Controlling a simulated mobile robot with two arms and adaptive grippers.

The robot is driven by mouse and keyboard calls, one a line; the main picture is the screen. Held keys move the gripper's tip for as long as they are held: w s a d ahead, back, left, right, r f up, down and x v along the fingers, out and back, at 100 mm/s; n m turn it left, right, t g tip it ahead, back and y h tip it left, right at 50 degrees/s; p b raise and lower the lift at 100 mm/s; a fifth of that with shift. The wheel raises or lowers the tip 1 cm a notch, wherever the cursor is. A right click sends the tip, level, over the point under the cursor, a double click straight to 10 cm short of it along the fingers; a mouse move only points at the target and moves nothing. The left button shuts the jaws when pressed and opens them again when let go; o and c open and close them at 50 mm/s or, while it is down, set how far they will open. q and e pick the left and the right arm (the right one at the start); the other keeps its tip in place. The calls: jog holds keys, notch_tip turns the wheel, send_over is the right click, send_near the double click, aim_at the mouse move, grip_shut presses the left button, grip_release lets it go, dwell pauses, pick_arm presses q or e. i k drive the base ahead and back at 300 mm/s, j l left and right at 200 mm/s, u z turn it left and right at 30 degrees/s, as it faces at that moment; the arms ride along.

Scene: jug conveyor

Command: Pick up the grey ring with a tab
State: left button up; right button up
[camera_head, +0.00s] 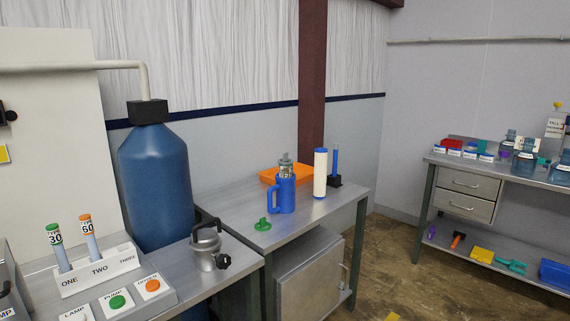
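I cannot clearly make out a separate grey ring with a tab. I cannot tell whether that hoop is a loose ring. A grey fitting shows at the top of the blue jug (284,196) on the middle table; its shape is too small to tell. Neither of my grippers is in view.
The middle table (318,211) also bears a small green part (262,224), a white cylinder (320,175) with blue ends and an orange tray (270,174). A control box (98,270) and tall blue tank (156,185) stand left. A shelved bench (508,180) is right, beyond open floor.

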aim_at(285, 159)
jog(key=i+l+u, duration=0.35)
jog(key=i+l, duration=0.6)
jog(key=l, duration=0.1)
